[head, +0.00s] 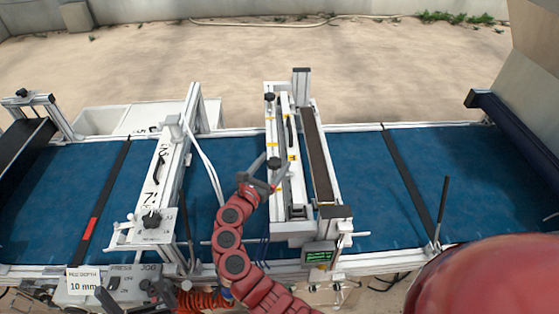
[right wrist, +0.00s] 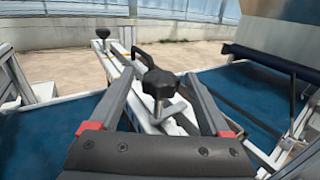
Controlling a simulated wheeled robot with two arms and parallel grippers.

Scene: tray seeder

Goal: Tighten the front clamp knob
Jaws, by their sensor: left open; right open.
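The front clamp knob (head: 274,163) is black and lobed, at the near end of the white seeding bar. In the right wrist view the knob (right wrist: 160,83) stands upright on its stem, between my open fingers and apart from both. My right gripper (head: 265,172) is open around it, at the end of the red arm; its fingers also flank the knob in the right wrist view (right wrist: 157,95). A rear knob (head: 270,97) sits at the bar's far end. My left gripper (head: 130,293) is open and empty at the bottom left, partly cut off, by the control panel.
A blue belt (head: 345,150) runs across beneath the frames. Another white bridge (head: 168,180) with its own black knob (head: 152,218) stands to the left. A small green display (head: 319,254) is at the front right. A thin dark rod (head: 442,205) stands upright farther right.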

